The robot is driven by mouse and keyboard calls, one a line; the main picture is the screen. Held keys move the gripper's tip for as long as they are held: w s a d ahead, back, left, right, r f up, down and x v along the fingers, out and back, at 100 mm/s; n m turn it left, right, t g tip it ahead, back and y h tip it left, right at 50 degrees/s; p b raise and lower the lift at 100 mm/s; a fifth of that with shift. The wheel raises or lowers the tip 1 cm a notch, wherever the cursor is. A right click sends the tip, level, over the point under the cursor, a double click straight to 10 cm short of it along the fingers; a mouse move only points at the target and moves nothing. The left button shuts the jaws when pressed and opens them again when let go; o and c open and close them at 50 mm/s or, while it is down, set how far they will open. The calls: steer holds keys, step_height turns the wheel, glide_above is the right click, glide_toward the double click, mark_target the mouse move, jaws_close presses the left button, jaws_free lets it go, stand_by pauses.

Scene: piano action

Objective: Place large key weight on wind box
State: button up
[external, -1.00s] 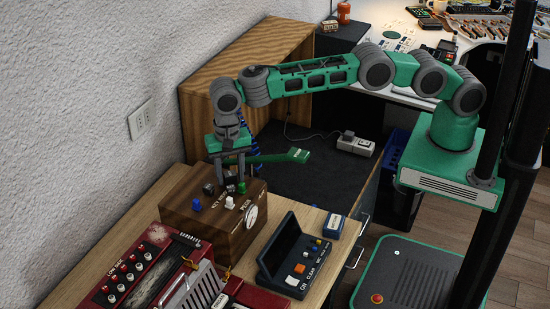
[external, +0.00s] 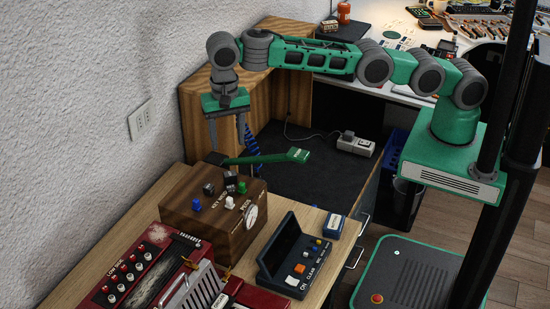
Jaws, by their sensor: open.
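A wooden box (external: 182,218) with lettering and a round white dial (external: 251,215) stands on the bench; I cannot tell whether it is the wind box. On its top are small coloured pieces: a blue one (external: 196,205), a white one (external: 229,203), a grey one (external: 208,188), a black one (external: 231,178) and a green one (external: 241,188). I cannot tell which piece is the large key weight. My gripper (external: 229,149) is open and empty, fingers pointing down, above and behind the box's far edge.
A green tool (external: 268,158) with a dark end lies behind the box. A dark console (external: 289,262) with buttons and a small blue box (external: 333,225) are to the right. A red machine (external: 135,275) is in front. A power strip (external: 355,145) sits on the dark surface behind.

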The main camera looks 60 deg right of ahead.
steer(key=d+r+n+t, duration=0.1)
steer(key=d+r+n, duration=0.1)
steer(key=d+r, duration=0.7)
steer(key=d+r+n+t, duration=0.15)
steer(key=d+r, duration=0.35)
steer(key=d, duration=0.8)
steer(key=s+d+n+t, duration=0.1)
steer(key=s+d+n, duration=0.2)
steer(key=s+d, duration=0.95)
steer(key=s+d+f+n+t, duration=0.1)
steer(key=s+d+f+n, duration=0.1)
steer(key=s+d+f, duration=0.6)
steer(key=shift+s+f+b, duration=0.25)
steer(key=shift+s+b, duration=0.15)
steer(key=shift+s, duration=0.25)
steer(key=shift+n, duration=0.25)
